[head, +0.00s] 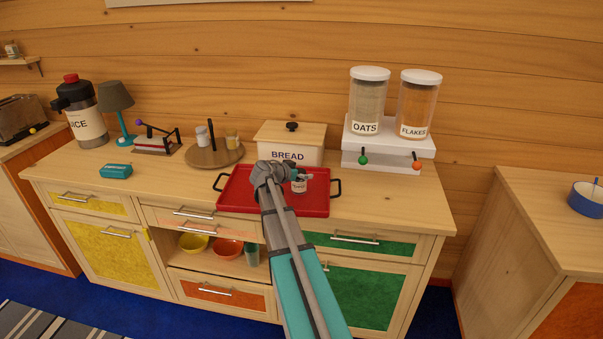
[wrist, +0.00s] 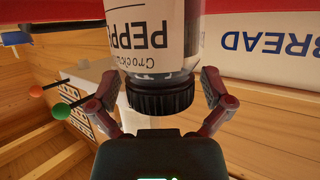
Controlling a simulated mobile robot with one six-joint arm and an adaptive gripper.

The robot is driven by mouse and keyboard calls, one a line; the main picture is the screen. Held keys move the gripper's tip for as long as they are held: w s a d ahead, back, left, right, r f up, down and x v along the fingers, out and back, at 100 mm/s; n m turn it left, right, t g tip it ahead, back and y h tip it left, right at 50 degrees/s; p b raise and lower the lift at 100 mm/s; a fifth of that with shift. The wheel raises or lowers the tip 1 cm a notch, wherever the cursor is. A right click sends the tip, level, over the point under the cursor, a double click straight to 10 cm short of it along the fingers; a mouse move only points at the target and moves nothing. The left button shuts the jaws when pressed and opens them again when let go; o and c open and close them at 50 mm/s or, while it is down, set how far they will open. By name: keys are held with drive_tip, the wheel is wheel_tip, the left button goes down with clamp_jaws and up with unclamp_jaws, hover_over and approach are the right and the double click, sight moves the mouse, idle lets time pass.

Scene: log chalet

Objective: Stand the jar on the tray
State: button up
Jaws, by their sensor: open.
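In the wrist view, which is upside down, the jar (wrist: 157,40) has a "PEPPER" label and a black ridged lid (wrist: 160,95). It is upright over the right part of the red tray (head: 240,199) and appears to stand on it; its base is out of the wrist view. My gripper (head: 290,172) is at the top of the jar. In the wrist view its open fingers (wrist: 160,88) are on either side of the lid, with gaps visible.
The bread box (head: 290,150) stands just behind the tray. A white stand (head: 390,152) with oats (head: 368,100) and flakes (head: 415,105) dispensers is to the right. A round wooden board (head: 214,157) with small containers is to the left. The counter right of the tray is clear.

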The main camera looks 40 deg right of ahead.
drive_tip(key=shift+r, duration=0.15)
drive_tip(key=p+v, duration=0.4)
drive_tip(key=v, duration=0.8)
drive_tip(key=shift+p, duration=0.35)
drive_tip(key=s+a+f+n+y, duration=0.4)
drive_tip(key=s+a+n, duration=0.1)
drive_tip(key=a, duration=0.6)
drive_tip(key=s+a+f+n+g+y, duration=0.1)
drive_tip(key=s+a+f+n+y, duration=0.2)
drive_tip(key=a, duration=0.8)
drive_tip(key=s+a+f+n+y, duration=0.4)
drive_tip(key=s+a+n+y, duration=0.2)
drive_tip(key=a, duration=0.5)
drive_tip(key=s+n, duration=0.1)
drive_tip(key=n, duration=0.1)
drive_tip(key=shift+f+n+g, duration=0.3)
drive_tip(key=shift+f, duration=0.05)
